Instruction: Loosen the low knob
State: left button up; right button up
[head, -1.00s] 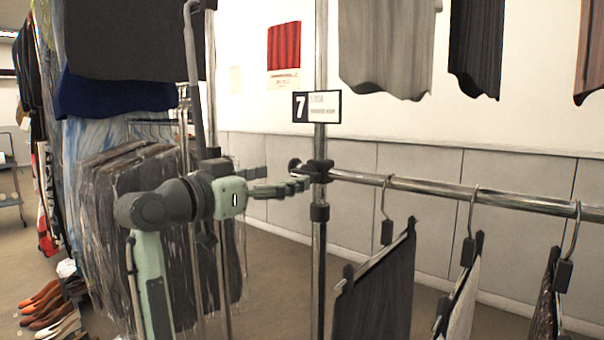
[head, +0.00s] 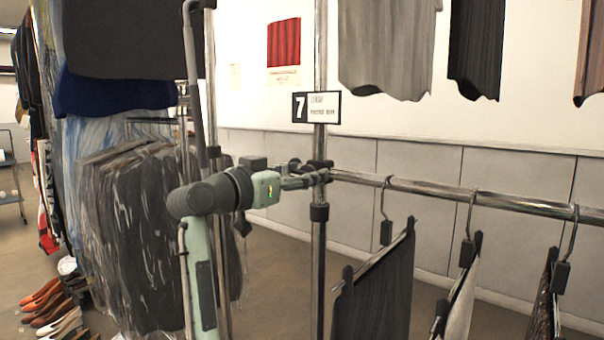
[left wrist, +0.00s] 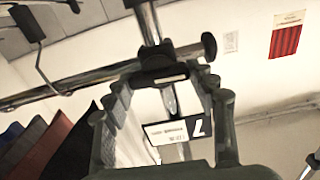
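The low knob (head: 293,164) is a dark knob on the left side of the black clamp (head: 321,166), where the horizontal rail meets the chrome upright. In the left wrist view the knob (left wrist: 208,45) stands out to the right of the clamp (left wrist: 163,72), just beyond the right finger. My left gripper (head: 314,178) is at clamp height, close in front of it. In the left wrist view its fingers (left wrist: 163,84) are spread apart on either side of the clamp and upright, not around the knob. Whether they touch anything is unclear. My right gripper is out of view.
A number 7 sign (head: 317,107) hangs on the upright just above the clamp. A black collar (head: 319,212) sits below it. The chrome rail (head: 450,193) runs right with hanging garments (head: 378,285). Covered garments (head: 135,235) crowd the left; shoes (head: 50,310) lie on the floor.

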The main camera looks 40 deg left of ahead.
pick_arm(q)
jog(key=c, duration=0.5)
jog(key=shift+c, duration=0.2)
jog(key=shift+n, duration=0.4)
jog(key=o, duration=1.2)
jog(key=s, duration=0.8)
jog(key=s+a, duration=0.1)
jog(key=s, duration=0.3)
